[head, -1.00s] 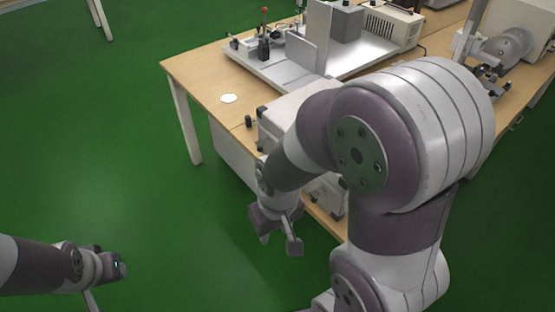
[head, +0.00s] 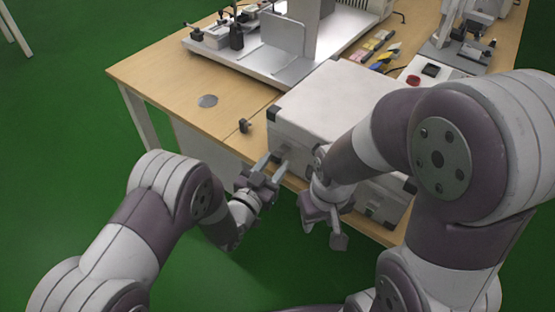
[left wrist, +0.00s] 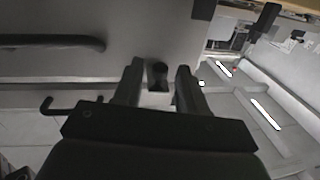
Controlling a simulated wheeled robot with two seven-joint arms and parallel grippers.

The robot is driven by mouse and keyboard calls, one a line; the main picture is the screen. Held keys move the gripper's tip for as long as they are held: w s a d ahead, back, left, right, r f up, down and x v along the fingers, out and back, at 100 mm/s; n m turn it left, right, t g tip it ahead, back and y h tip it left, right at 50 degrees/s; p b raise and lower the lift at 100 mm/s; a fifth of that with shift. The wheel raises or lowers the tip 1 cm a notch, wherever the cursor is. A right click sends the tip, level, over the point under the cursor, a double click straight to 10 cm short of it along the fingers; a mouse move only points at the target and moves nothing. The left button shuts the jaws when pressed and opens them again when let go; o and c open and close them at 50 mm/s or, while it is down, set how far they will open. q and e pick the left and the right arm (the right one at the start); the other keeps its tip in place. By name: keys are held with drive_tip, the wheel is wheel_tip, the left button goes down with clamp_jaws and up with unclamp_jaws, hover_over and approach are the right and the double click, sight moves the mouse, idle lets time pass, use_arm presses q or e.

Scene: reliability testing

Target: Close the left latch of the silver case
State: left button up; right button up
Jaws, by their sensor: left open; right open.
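The silver case (head: 335,95) sits on the table with its lid down and its latch side facing me. My left gripper (head: 273,166) is open at the left part of the case's front, close to the left latch. In the left wrist view the open fingers (left wrist: 158,78) stand on either side of a small dark latch piece (left wrist: 158,73), apparently without gripping it. Whether they touch it is unclear. My right gripper (head: 325,222) is open and empty in front of the case's middle, below the tabletop edge. The right arm hides part of the case front.
A metal apparatus (head: 290,50) stands behind the case. A dark handle bar (left wrist: 50,41) shows in the left wrist view.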

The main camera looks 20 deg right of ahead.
use_arm(q)
drive_tip(key=shift+w+d, duration=0.4)
drive_tip(key=shift+d, duration=0.15)
drive_tip(key=shift+w+d, duration=0.2)
drive_tip(key=shift+w, duration=0.3)
drive_tip(key=shift+s, duration=0.1)
clamp_jaws()
drive_tip(key=shift+r, duration=0.1)
